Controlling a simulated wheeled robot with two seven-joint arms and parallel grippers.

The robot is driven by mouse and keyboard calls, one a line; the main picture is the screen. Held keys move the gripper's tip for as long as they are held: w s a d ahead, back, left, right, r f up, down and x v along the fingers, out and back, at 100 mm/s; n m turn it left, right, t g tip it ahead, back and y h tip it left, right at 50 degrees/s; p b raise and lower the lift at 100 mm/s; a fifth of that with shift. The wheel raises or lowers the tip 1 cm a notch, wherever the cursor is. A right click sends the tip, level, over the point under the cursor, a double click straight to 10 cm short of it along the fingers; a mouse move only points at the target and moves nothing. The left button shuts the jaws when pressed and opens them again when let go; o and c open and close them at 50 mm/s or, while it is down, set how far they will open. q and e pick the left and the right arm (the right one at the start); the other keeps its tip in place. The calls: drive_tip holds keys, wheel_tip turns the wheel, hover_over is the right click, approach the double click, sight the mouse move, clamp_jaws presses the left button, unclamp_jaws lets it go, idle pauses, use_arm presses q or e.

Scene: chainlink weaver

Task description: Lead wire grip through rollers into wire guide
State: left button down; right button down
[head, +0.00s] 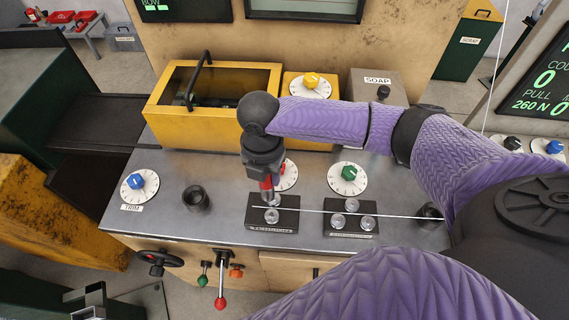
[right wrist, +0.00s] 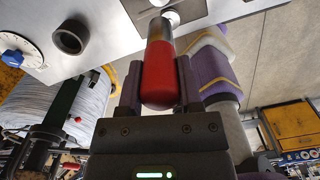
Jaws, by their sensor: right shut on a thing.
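My right gripper (head: 266,183) is shut on the red wire grip (head: 266,194), just above the left roller block (head: 285,226). In the right wrist view the red grip (right wrist: 160,75) sits between both fingers. A thin pale wire (head: 400,215) runs left from a dark round fitting (head: 430,213) past the rollers of the right block (head: 352,220) to the left block. The exact path between the rollers is too small to tell. A black ring (head: 195,198), perhaps the wire guide, stands left of the blocks and also shows in the right wrist view (right wrist: 70,37). My left gripper is not seen.
A yellow box with a black handle (head: 212,130) stands behind the gripper. Dials with a blue knob (head: 138,181) and a green knob (head: 348,174) sit on the bench. Levers (head: 220,285) stick out in front. The bench top between the ring and left block is clear.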

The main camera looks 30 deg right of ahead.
drive_tip(key=w+a+r+b, duration=0.1)
drive_tip(key=w+a+r, duration=0.2)
drive_tip(key=w+a, duration=0.2)
drive_tip(key=a, duration=0.2)
drive_tip(key=shift+a, duration=0.3)
drive_tip(key=shift+w+d, duration=0.1)
